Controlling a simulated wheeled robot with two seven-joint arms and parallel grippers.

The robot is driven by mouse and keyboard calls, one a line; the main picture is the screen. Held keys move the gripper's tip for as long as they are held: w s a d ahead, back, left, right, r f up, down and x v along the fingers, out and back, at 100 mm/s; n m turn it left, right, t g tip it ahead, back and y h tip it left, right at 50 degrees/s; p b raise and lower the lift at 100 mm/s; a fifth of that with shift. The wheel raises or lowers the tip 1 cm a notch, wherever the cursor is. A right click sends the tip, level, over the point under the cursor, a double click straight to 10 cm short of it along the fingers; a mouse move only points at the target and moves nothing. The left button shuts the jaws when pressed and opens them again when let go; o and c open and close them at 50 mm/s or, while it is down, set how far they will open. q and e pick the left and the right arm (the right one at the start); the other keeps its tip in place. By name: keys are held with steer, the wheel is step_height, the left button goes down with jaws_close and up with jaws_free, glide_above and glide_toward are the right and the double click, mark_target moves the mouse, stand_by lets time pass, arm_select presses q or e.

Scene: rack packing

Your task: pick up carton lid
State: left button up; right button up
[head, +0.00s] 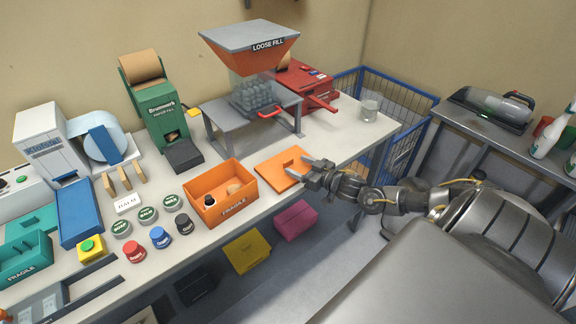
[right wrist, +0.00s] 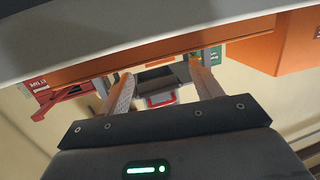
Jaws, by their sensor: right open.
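The carton lid is a flat orange panel (head: 278,172) with a notch, lying on the bench near its front edge, right of the open orange carton (head: 212,207) marked FRAGILE. In the right wrist view the lid shows as a long orange edge (right wrist: 150,63). My right gripper (head: 304,168) is at the lid's right side with its jaws apart. In the right wrist view its two pale fingers (right wrist: 160,84) point towards the lid's edge with a gap between them. I cannot tell whether they touch it. My left gripper is not in view.
The carton holds a few small items. Several lidded jars (head: 147,217) stand left of it. The loose fill hopper (head: 250,52) and its grey stand (head: 224,116) are behind the lid. A glass (head: 370,107) stands at the right back. Yellow (head: 247,252) and pink (head: 295,222) bins are below the bench.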

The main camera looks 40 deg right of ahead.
mark_target(289, 161)
steer(key=shift+w+r, duration=0.1)
steer(key=shift+w, duration=0.15)
steer(key=p+x, duration=0.2)
steer(key=x, duration=0.2)
steer(key=shift+w+a, duration=0.1)
steer(key=shift+w, duration=0.3)
steer(key=c, duration=1)
